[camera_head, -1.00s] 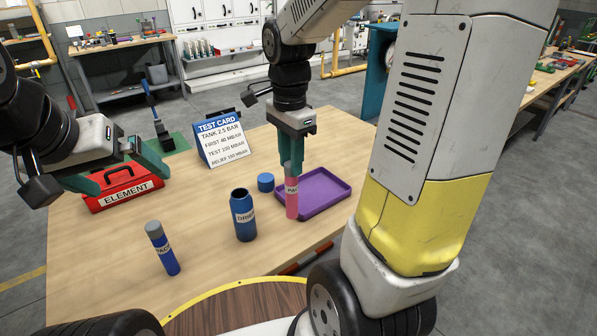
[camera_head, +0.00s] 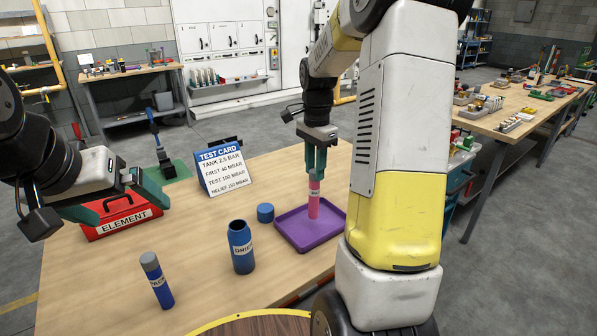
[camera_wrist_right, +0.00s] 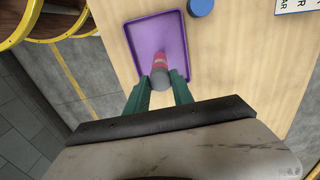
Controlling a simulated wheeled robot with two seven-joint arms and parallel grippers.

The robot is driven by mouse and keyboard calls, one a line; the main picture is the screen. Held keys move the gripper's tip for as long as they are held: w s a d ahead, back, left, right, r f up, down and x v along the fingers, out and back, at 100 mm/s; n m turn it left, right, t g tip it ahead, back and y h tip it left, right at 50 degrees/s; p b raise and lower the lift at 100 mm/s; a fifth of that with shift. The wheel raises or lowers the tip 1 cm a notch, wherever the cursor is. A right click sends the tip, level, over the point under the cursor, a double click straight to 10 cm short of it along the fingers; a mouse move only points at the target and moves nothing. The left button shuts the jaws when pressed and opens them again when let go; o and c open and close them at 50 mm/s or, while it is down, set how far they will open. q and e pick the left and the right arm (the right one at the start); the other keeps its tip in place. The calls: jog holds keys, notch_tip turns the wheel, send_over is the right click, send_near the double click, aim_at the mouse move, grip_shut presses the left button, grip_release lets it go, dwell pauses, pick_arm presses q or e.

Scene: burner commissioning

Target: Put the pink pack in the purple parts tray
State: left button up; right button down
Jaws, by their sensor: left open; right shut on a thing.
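The pink pack (camera_head: 313,203) is a slim upright cylinder held by its top. My right gripper (camera_head: 316,172) is shut on it. In the head view the pack is over the purple parts tray (camera_head: 297,247); I cannot tell whether its base touches the tray floor. In the right wrist view the pack (camera_wrist_right: 160,70), its grey cap toward the camera, sits between the green fingers over the tray (camera_wrist_right: 137,32). My left gripper (camera_head: 140,196) is open and empty near the red ELEMENT box (camera_head: 112,216).
A blue DRIER bottle (camera_head: 241,250) and a blue cap (camera_head: 265,212) stand left of the tray. A blue pack with a grey cap (camera_head: 157,281) stands nearer the front. The test card (camera_head: 224,170) stands behind. Bare tabletop lies between the box and bottle.

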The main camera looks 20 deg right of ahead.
jog(key=shift+f, duration=1.7)
jog(key=c, duration=1.1)
grip_release()
notch_tip(320, 180, up, 12)
jog(key=s+a+r+n+t, duration=0.1)
jog(key=s+a+n+t, duration=0.1)
jog(key=s+n, duration=0.3)
jog(key=s+a+n+t+y, duration=0.1)
jog(key=s+a+n+t, duration=0.1)
jog(key=s+a+n, duration=0.3)
jog(key=s+a+r+n+t+y, duration=0.1)
jog(key=s+a+n, duration=0.3)
jog(key=s, duration=0.7)
jog(key=shift+s+r+n+t, duration=0.2)
jog(key=shift+r+n+t, duration=0.2)
jog(key=shift+t, duration=0.2)
